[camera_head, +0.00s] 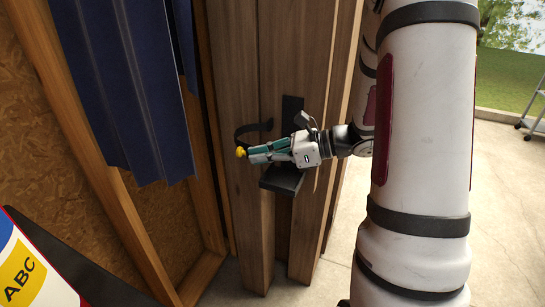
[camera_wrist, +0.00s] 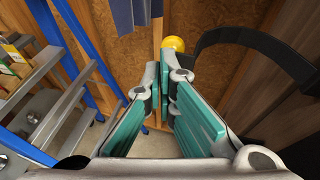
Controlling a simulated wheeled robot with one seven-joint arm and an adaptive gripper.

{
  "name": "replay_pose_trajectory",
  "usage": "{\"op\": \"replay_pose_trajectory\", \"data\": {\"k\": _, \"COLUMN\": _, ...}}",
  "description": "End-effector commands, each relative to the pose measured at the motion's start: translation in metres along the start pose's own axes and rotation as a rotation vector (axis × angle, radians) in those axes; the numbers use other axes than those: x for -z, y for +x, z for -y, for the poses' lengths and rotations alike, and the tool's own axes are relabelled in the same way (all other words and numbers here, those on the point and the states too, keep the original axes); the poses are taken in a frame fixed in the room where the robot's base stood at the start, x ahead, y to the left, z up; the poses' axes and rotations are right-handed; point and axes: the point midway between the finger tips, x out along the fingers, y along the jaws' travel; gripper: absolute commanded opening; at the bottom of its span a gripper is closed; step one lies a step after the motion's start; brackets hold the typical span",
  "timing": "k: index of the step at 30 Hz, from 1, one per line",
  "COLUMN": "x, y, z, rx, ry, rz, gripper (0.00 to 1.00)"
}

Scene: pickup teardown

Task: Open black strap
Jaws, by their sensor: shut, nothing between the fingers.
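The black strap (camera_head: 253,127) curves out from a black bracket on the wooden posts, above a black ledge (camera_head: 283,181). In the wrist view the strap (camera_wrist: 242,37) arcs to the right of my fingers, with no strap between them. My gripper (camera_head: 248,156), with teal finger pads, points left in front of the posts, just below the strap's curve. In the wrist view its fingertips (camera_wrist: 164,72) converge and are shut on nothing. A yellow round thing (camera_head: 240,152) shows at the fingertips, and also just beyond them in the wrist view (camera_wrist: 177,45); I cannot tell whether they touch.
Wooden posts (camera_head: 240,230) stand behind my gripper. Dark blue cloth (camera_head: 125,85) hangs at upper left before a chipboard wall. In the wrist view a blue-framed ladder or shelf (camera_wrist: 82,48) stands left. Concrete floor (camera_head: 505,205) is open at right.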

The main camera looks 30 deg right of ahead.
Motion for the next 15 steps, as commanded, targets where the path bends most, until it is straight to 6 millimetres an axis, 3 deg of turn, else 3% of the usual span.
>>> {"op": "replay_pose_trajectory", "data": {"k": 6, "x": -0.007, "y": 0.024, "z": 0.001, "rx": -0.002, "ry": -0.002, "rz": 0.001, "gripper": 0.0}}
{"op": "replay_pose_trajectory", "data": {"k": 15, "x": -0.013, "y": 0.041, "z": 0.005, "rx": -0.001, "ry": -0.002, "rz": 0.001, "gripper": 0.0}}
